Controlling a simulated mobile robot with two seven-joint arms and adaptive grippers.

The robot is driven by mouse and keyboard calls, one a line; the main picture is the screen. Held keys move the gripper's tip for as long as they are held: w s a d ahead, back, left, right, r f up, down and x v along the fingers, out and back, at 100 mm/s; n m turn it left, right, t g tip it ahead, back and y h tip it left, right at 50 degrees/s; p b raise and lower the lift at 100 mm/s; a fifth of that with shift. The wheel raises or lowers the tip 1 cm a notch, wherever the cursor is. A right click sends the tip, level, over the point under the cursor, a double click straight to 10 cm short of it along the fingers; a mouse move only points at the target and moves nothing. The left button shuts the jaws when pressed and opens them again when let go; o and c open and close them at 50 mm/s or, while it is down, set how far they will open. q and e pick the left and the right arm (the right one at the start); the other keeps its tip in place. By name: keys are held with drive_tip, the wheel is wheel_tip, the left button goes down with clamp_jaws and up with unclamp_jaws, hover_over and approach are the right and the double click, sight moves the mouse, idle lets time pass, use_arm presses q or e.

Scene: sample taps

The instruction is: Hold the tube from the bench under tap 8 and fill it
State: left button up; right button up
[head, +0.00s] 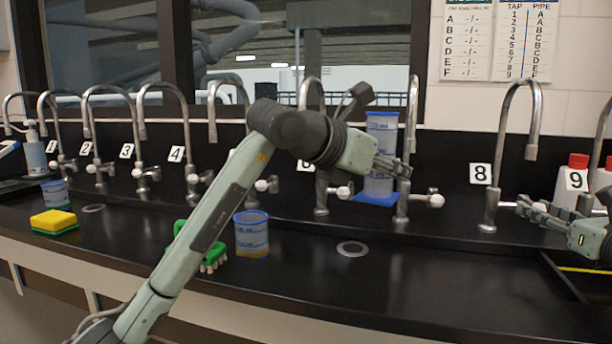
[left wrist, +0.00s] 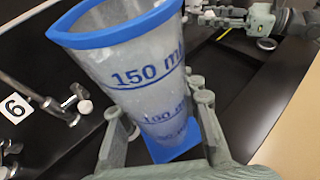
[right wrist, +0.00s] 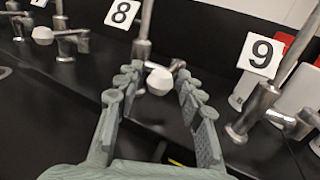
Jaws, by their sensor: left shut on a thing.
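The tube (head: 381,130) is a clear cylinder with a blue rim, blue base and volume marks. My left gripper (head: 400,170) is shut around it and holds it upright between taps 6 and 7, left of tap 8 (head: 534,110). The left wrist view shows the tube (left wrist: 145,75) between the fingers (left wrist: 160,112); I see no clear water level in it. Tap 8 has a hooked spout; its label (head: 480,174) is beside it. My right gripper (head: 530,207) is open, its fingers on either side of tap 8's white knob (right wrist: 160,81). Contact cannot be told.
A blue-rimmed cup (head: 251,235) and a green brush (head: 213,258) stand on the black bench. A sponge (head: 54,221) and another cup (head: 55,194) are further left. Tap 7 (head: 412,110) stands between the tube and tap 8. Red-capped bottles (head: 572,178) stand near label 9 (head: 576,180).

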use_arm(q)
drive_tip(key=s+d+f+m+g+h, duration=0.1)
drive_tip(key=s+d, duration=0.1)
drive_tip(key=d, duration=0.4)
drive_tip(key=s+d+m+g, duration=0.1)
drive_tip(key=s+d, duration=0.2)
drive_tip(key=d, duration=0.4)
drive_tip(key=shift+m+g+h, duration=0.5)
drive_tip(key=shift+h, duration=0.1)
drive_tip(key=s+d+f, duration=0.2)
drive_tip(key=d+f, duration=0.1)
drive_tip(key=f, duration=0.1)
drive_tip(key=s+d+f, duration=0.1)
drive_tip(key=d+f, duration=0.2)
drive_tip(key=d, duration=0.1)
drive_tip(key=s+d+f, duration=0.2)
drive_tip(key=d+f, duration=0.1)
drive_tip(key=f, duration=0.1)
drive_tip(key=shift+s+d+f, duration=0.25)
drive_tip(key=shift+s+f, duration=0.05)
drive_tip(key=shift+s, duration=0.05)
drive_tip(key=shift+w+d, duration=0.5)
drive_tip(key=shift+w, duration=1.6)
drive_tip(key=shift+w+d, duration=0.5)
drive_tip(key=shift+w, duration=1.55)
drive_tip(key=shift+w+d, duration=0.5)
drive_tip(key=shift+w, duration=1.6)
use_arm(e)
drive_tip(key=d, duration=0.4)
drive_tip(key=shift+w+d, duration=0.1)
